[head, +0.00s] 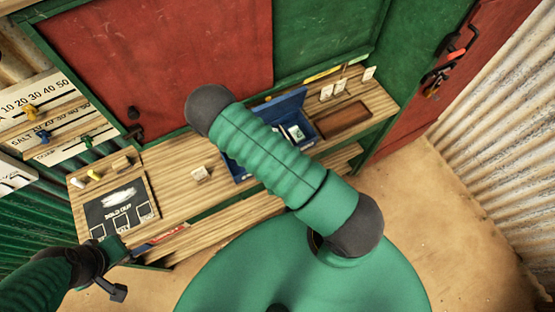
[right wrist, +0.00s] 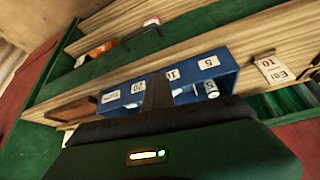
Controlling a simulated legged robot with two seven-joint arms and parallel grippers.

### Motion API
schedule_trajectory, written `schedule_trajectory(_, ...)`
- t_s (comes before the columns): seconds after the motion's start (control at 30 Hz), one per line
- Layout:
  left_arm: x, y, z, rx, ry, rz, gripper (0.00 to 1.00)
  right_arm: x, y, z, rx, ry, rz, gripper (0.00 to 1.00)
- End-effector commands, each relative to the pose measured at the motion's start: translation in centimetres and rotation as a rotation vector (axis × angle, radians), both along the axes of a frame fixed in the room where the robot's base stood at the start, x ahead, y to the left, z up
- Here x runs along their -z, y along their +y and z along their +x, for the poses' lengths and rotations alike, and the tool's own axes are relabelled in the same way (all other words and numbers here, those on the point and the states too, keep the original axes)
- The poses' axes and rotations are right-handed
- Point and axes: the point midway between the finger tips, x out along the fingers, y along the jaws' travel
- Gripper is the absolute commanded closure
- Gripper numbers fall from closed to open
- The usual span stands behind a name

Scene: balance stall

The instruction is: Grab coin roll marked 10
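A blue cash box (head: 279,104) stands on the wooden counter in the head view, partly hidden behind my right arm. The right wrist view shows the blue box (right wrist: 230,73) with compartment labels 20, 10 and 5; the 10 label is partly covered by my right gripper (right wrist: 158,88). A pale roll (right wrist: 212,90) shows in the 5 compartment. I cannot make out a roll marked 10. The right gripper's dark finger is in front of the box; its opening cannot be judged. My left gripper (head: 122,275) is open and empty, low at the left, beside the counter's front.
A brown tray (head: 342,121) lies on the counter right of the box. A black sold-out board (head: 118,207) and a small pale block (head: 201,174) are on the left part. A card (right wrist: 273,69) marked 10 shows at the right wrist view's right.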

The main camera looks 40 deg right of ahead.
Motion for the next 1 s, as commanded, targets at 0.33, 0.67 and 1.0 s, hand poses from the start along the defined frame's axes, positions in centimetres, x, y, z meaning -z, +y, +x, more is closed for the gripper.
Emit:
schedule_trajectory(0.33,0.03,0.0,0.0,0.0,0.0,0.0,1.0,-0.03,-0.02,-0.02,0.0,-0.001,0.0,0.67)
schedule_trajectory(0.67,0.02,0.0,0.0,0.0,0.0,0.0,1.0,-0.03,-0.02,0.05,0.0,-0.002,-0.001,0.23)
schedule_trajectory(1.0,-0.2,0.0,0.01,0.0,0.0,0.0,1.0,-0.26,-0.02,0.08,0.0,-0.002,-0.001,0.2)
